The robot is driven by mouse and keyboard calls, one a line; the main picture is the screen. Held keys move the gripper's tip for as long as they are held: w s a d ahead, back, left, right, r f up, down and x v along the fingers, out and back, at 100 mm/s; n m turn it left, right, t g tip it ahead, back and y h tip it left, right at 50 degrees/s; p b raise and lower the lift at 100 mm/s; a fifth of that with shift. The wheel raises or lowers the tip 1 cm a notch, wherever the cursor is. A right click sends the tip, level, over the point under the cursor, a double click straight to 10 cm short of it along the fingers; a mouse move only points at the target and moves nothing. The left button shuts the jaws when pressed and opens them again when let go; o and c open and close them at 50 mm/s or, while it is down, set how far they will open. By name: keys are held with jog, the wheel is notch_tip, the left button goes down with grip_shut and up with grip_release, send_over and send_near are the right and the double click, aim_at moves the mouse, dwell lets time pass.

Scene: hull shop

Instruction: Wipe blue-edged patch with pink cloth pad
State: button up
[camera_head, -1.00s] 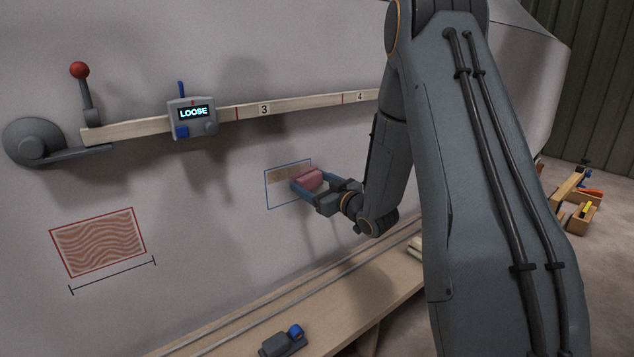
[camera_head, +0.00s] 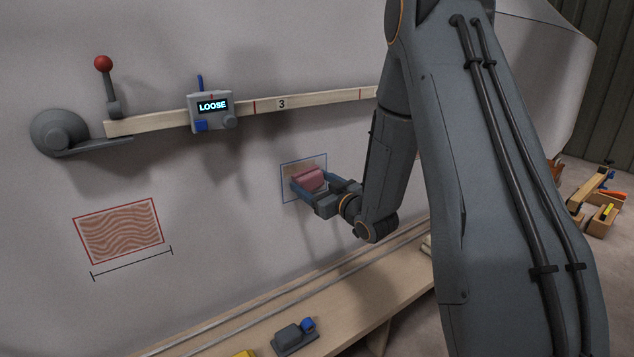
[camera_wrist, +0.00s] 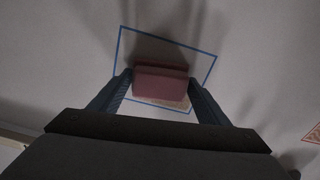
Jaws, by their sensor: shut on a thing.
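My gripper (camera_head: 311,186) is shut on the pink cloth pad (camera_head: 309,180). The pad also shows between the fingers in the wrist view (camera_wrist: 160,82). The blue-edged patch (camera_head: 284,186) is on the pale hull wall, right behind the pad. In the wrist view its blue outline (camera_wrist: 190,45) surrounds the pad, and a strip of tan marking (camera_wrist: 180,104) shows beside the pad's near edge. The pad hides part of the patch. I cannot tell whether the pad touches the wall.
A red-edged patch with wavy lines (camera_head: 119,231) is at the left. Above runs a wooden strip (camera_head: 305,102) with a box reading "LOOSE" (camera_head: 213,111) and a red-knobbed lever (camera_head: 104,64). A bench (camera_head: 330,308) below carries a small grey-blue device (camera_head: 295,337).

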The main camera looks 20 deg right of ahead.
aim_at(325, 167)
jog(key=shift+s+a, duration=0.4)
jog(key=shift+a, duration=0.8)
jog(key=shift+s+a, duration=0.35)
jog(key=shift+a, duration=0.8)
jog(key=shift+s+a, duration=0.4)
jog(key=shift+a, duration=0.8)
jog(key=shift+r+p, duration=0.8)
jog(key=shift+r, duration=0.15)
jog(key=shift+w+d+f+b, duration=0.15)
jog(key=shift+w+d, duration=0.6)
jog(key=shift+d, duration=1.6)
jog(key=shift+w+d+r+b, duration=0.2)
jog(key=shift+w+d, duration=0.6)
jog(key=shift+d, duration=1.6)
jog(key=shift+w+d+f+b, duration=0.2)
jog(key=shift+w+d, duration=0.55)
jog(key=shift+d, duration=1.6)
jog(key=o, duration=0.5)
jog(key=shift+c, duration=0.2)
jog(key=c, duration=0.5)
jog(key=shift+o, duration=0.2)
jog(key=shift+s, duration=0.15)
jog(key=shift+s+d, duration=0.15)
jog(key=shift+s, duration=0.3)
jog(key=shift+s, duration=0.1)
jog(key=shift+p+v, duration=1.05)
jog(key=shift+v, duration=1.35)
